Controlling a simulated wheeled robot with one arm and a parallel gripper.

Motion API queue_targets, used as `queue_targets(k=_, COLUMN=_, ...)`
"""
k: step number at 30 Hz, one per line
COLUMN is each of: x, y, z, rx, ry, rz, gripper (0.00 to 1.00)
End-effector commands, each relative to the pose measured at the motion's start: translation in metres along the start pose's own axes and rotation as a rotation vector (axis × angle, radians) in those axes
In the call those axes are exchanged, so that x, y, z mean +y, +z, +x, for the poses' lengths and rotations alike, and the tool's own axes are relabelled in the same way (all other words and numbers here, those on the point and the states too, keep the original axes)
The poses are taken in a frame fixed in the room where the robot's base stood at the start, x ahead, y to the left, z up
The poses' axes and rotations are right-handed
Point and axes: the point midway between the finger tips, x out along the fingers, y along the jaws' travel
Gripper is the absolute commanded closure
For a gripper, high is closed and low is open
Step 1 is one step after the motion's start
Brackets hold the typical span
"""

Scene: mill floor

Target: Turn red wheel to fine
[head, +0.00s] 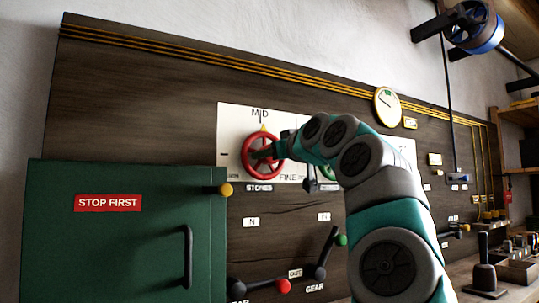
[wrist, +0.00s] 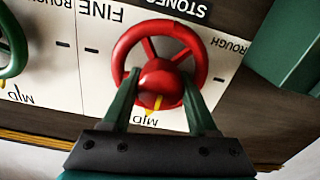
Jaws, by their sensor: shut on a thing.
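The red wheel (head: 247,166) is mounted on a white dial plate (head: 232,120) on the dark wooden panel. It also shows in the wrist view (wrist: 190,36), where the picture is upside down. The plate reads MID at the top, FINE at lower right in the head view, and ROUGH on the opposite side. A yellow pointer at the wheel's edge lies toward MID. STONES is printed on a label below the wheel. My gripper (wrist: 160,85) is shut on the wheel, its two green fingers on either side of the red hub; the exact contact is partly hidden.
A green cabinet (head: 130,245) marked STOP FIRST stands at left, close to the wheel. A green wheel (wrist: 12,50) sits beside the red one. Levers with red (head: 283,286) and green (head: 341,240) knobs stick out below. A round gauge (head: 387,106) is at upper right.

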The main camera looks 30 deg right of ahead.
Motion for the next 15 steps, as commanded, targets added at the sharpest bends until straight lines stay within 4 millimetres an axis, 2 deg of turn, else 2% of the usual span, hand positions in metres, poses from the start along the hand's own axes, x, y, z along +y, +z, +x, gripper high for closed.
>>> queue_targets(k=1, x=-0.0001, y=0.0, z=0.0, rx=0.0, ry=0.0, rz=0.0, gripper=0.73)
queue_targets(k=7, x=-0.0002, y=0.0001, z=0.0001, rx=0.0, ry=0.0, rz=0.0, gripper=0.96)
queue_targets(k=15, x=0.0, y=0.0002, z=0.0, rx=0.0, ry=0.0, rz=0.027, gripper=0.96)
